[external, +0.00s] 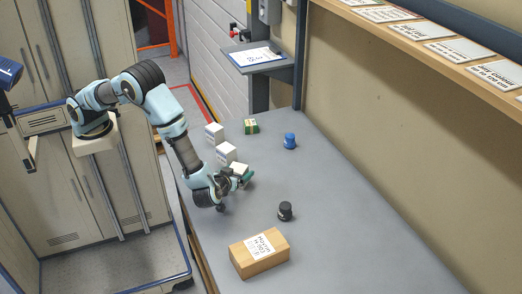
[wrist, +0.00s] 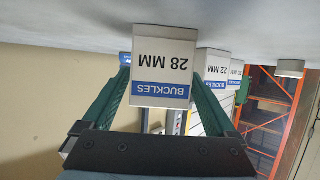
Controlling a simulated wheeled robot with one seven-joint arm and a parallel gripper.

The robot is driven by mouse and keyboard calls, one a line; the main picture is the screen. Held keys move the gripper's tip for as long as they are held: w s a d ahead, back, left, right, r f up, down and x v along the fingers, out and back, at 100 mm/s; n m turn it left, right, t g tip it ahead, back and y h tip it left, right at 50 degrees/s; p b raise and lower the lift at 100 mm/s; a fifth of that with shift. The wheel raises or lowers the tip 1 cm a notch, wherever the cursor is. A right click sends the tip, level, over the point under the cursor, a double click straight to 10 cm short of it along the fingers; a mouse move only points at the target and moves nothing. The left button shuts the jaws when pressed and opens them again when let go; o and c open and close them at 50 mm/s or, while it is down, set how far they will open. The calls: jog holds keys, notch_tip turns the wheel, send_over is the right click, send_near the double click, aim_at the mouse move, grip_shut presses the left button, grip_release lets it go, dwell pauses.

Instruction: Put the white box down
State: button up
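The white box (wrist: 163,66) has a blue band and reads "BUCKLES 28 MM"; it appears upside down in the wrist view. In the external view the white box (external: 240,169) is at the table's left side. My gripper (external: 241,178) has its green fingers on either side of it. In the wrist view my gripper (wrist: 163,90) appears shut on the box. The box's far end is close to the grey table (external: 340,215); I cannot tell whether it touches.
Two similar white boxes (external: 226,153) (external: 214,134) stand in a row behind. A green box (external: 251,126), a blue object (external: 290,141) and a black object (external: 285,211) stand on the table. A brown carton (external: 259,254) lies nearer the front. The table's right side is clear.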

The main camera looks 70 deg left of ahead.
jog(key=shift+o, duration=0.3)
jog(key=shift+r, duration=0.15)
jog(key=b+v, duration=0.3)
jog(key=v, duration=0.9)
jog(key=w+a+r+m+t+h, duration=0.1)
jog(key=w+a+r+m+h, duration=0.3)
jog(key=w, duration=0.5)
jog(key=w+a+r+m+t+h, duration=0.15)
jog(key=w+a+r+h, duration=0.25)
jog(key=w+a+h, duration=0.4)
jog(key=s+a+f+m+g+y, duration=0.1)
jog(key=s+a+g, duration=0.4)
jog(key=s+a, duration=0.6)
jog(key=s+a+f+m+g+y, duration=0.1)
jog(key=s+a+f+m+g, duration=0.2)
jog(key=s+a, duration=0.9)
jog(key=shift+a+f+m+g, duration=0.35)
jog(key=shift+f+g, duration=0.35)
jog(key=shift+g, duration=0.55)
jog(key=shift+s+r, duration=0.1)
